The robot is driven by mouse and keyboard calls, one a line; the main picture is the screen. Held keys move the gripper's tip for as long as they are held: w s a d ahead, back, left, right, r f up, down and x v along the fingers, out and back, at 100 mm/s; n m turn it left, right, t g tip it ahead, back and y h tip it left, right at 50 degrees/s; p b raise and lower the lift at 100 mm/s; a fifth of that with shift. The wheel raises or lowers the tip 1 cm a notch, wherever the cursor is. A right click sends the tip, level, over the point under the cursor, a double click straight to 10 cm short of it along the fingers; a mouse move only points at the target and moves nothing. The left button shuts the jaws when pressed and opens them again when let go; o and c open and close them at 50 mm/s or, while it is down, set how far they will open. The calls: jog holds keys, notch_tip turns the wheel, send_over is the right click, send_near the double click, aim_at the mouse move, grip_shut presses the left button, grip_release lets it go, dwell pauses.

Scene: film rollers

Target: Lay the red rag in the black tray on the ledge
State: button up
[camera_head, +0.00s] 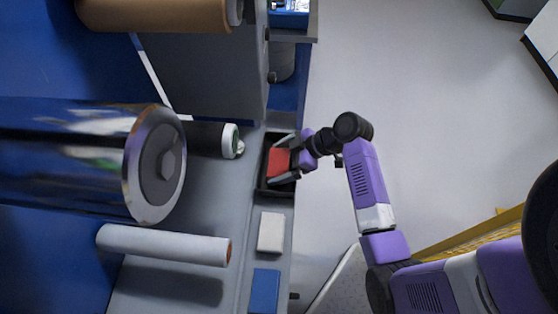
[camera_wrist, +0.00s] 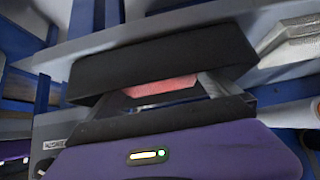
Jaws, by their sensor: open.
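The red rag (camera_head: 279,162) lies in the black tray (camera_head: 263,178) on the grey ledge (camera_head: 250,222). My gripper (camera_head: 281,163) reaches in from the right over the tray. Its fingers are open and spread, one on each side of the rag. In the wrist view the rag (camera_wrist: 162,87) shows as a thin red strip between my fingers (camera_wrist: 160,92), with the dark tray wall (camera_wrist: 165,60) beyond it. Much of the rag is hidden there, and I cannot tell whether a finger touches it.
A pale block (camera_head: 271,232) and a blue block (camera_head: 264,291) lie on the ledge in front of the tray. The floor (camera_head: 430,90) at right is clear.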

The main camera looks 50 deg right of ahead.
jog(key=v, duration=0.7)
jog(key=shift+s+d+r+p, duration=0.15)
jog(key=shift+s+r+p, duration=0.1)
jog(key=shift+p, duration=0.15)
